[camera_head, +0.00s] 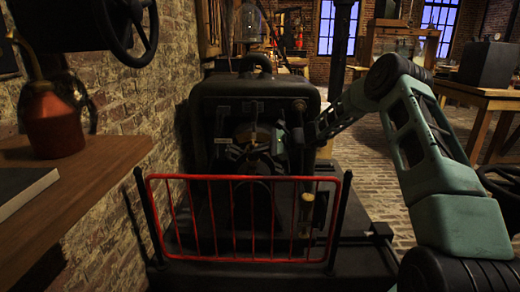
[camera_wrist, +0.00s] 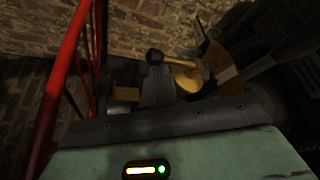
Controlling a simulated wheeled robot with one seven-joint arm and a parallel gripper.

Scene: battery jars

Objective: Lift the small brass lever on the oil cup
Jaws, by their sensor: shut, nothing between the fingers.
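My gripper (camera_wrist: 156,60) shows in the wrist view as dark fingers, shut and empty, beyond the teal wrist housing. A round brass-coloured part (camera_wrist: 186,73) lies just right of and behind the fingertips; I cannot tell whether they touch. A flat brass-toned piece (camera_wrist: 222,63) stands further right. I cannot tell which brass part is the oil cup or its lever. In the head view my arm reaches in from the right to the front of the black machine (camera_head: 213,92), where small brass parts (camera_head: 253,136) show. The gripper is hard to pick out there in the dark.
A red guard rail (camera_head: 245,178) stands before the machine; it also shows at the left of the wrist view (camera_wrist: 62,75). A wooden shelf (camera_head: 75,180) with a copper-coloured can (camera_head: 52,122) is at left, by a brick wall. Tables stand behind at right.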

